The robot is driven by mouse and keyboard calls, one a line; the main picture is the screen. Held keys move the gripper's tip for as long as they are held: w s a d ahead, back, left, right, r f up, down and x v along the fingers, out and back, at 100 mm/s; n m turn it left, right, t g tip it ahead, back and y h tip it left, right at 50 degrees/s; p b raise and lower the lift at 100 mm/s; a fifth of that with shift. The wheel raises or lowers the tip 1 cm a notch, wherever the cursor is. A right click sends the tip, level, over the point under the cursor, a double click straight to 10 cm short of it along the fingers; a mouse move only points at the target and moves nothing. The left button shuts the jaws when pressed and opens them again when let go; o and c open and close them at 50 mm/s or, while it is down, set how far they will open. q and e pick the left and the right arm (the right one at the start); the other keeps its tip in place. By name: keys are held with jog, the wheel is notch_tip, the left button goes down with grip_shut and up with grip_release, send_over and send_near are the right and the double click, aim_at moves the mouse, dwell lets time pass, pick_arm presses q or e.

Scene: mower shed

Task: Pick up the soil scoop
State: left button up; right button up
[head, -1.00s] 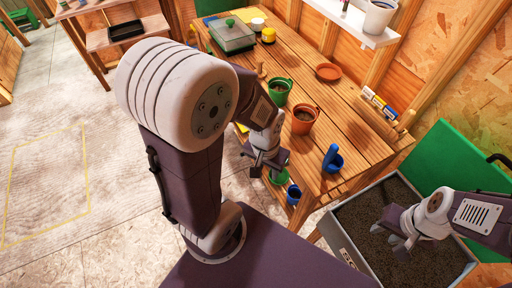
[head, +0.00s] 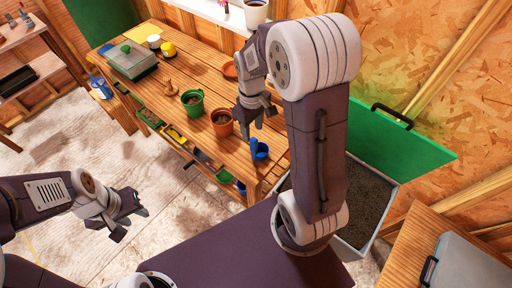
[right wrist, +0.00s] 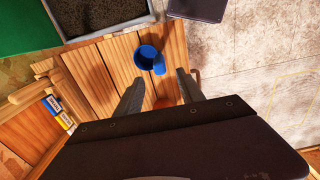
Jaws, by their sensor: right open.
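In the right wrist view the scoop (right wrist: 147,55) shows just beyond the fingertips, near the bench edge. My right gripper (head: 257,113) is open and empty above the bench, a little behind and above the scoop; its two fingers also show in the right wrist view (right wrist: 160,88). The scoop is not between them. My left gripper (head: 130,221) is open and empty over the floor, left of the bench.
A terracotta pot (head: 222,122) and a green pot (head: 193,101) stand left of the scoop. A soil bin (head: 370,205) with a raised green lid (head: 400,135) is at the right. A bench with a grey case (head: 470,265) is at lower right.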

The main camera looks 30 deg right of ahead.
aim_at(254, 145)
jog(key=shift+w, duration=0.15)
jog(key=f, duration=0.3)
jog(key=shift+s+f, duration=0.15)
jog(key=shift+s, duration=0.2)
jog(key=shift+w+f, duration=0.15)
jog(key=shift+f, duration=0.2)
jog(key=f, duration=0.4)
jog(key=shift+s+f, duration=0.1)
jog(key=shift+s, duration=0.2)
jog(key=shift+w+f, duration=0.1)
jog(key=shift+f, duration=0.35)
grip_shut()
